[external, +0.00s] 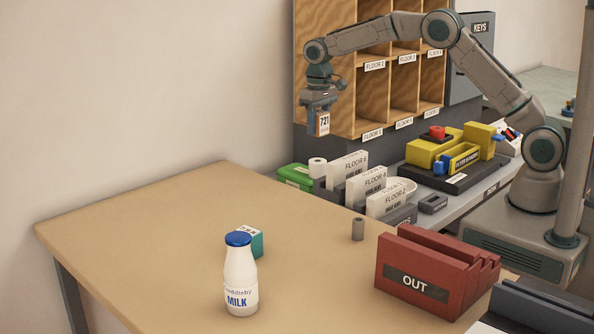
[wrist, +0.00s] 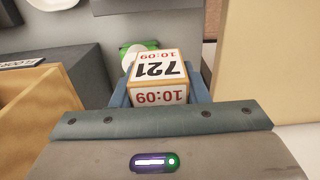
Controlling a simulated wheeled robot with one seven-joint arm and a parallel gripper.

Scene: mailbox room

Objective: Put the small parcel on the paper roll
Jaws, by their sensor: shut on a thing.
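The small parcel, a tan box with a white label reading "721" and "10:09" (wrist: 158,72), is between the fingers of my gripper (external: 321,116). It also shows in the external view (external: 323,124), held in the air. My gripper is shut on it and points down. The paper roll (external: 317,167), short and white, stands upright beside the green box, at the back end of the row of white files. In the external view the parcel hangs above the roll, with a clear gap. In the wrist view the parcel hides part of what lies beneath.
Wooden pigeonholes (external: 372,96) rise behind my gripper. White files (external: 364,186) and a green box (external: 294,176) are near the roll. The tan table (external: 150,235) holds a milk bottle (external: 240,277), teal box (external: 257,241), grey cylinder (external: 358,229) and red OUT tray (external: 424,268); its left is clear.

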